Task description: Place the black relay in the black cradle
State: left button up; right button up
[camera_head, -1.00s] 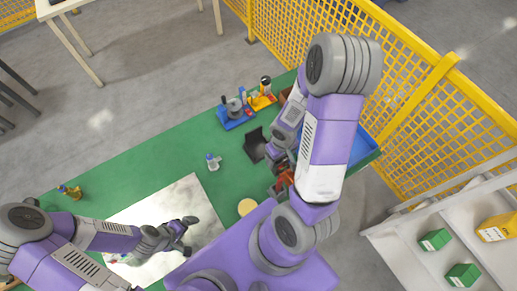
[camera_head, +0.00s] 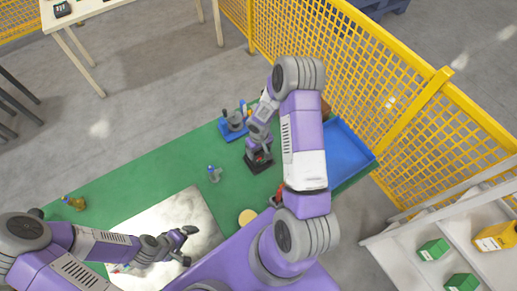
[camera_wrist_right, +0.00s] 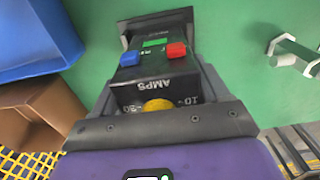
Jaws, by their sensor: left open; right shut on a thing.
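The black relay (camera_wrist_right: 150,90), with a blue and a red terminal and "AMPS" lettering, fills the middle of the right wrist view. My right gripper (camera_wrist_right: 160,82) is shut on it, one finger on each side. The black cradle (camera_wrist_right: 128,35) shows just beyond the relay, partly hidden by it. I cannot tell whether the relay touches the cradle floor. My left gripper (camera_head: 187,246) is open and empty above the metal sheet.
The green table (camera_head: 140,188) carries a grey metal sheet (camera_head: 190,207), a yellow disc (camera_head: 248,217), a small blue-topped fitting (camera_head: 214,174) and a blue-based fixture (camera_head: 233,127). A blue bin (camera_head: 347,153) lies right of my right arm. Yellow mesh fencing (camera_head: 390,100) stands behind.

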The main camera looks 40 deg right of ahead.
jog(key=shift+w+d+f, duration=0.1)
jog(key=shift+w+f, duration=0.25)
jog(key=shift+w, duration=0.05)
jog(key=o, duration=1.4)
jog(key=shift+s, duration=0.1)
notch_tip(320, 180, up, 12)
jog(key=shift+r, duration=0.1)
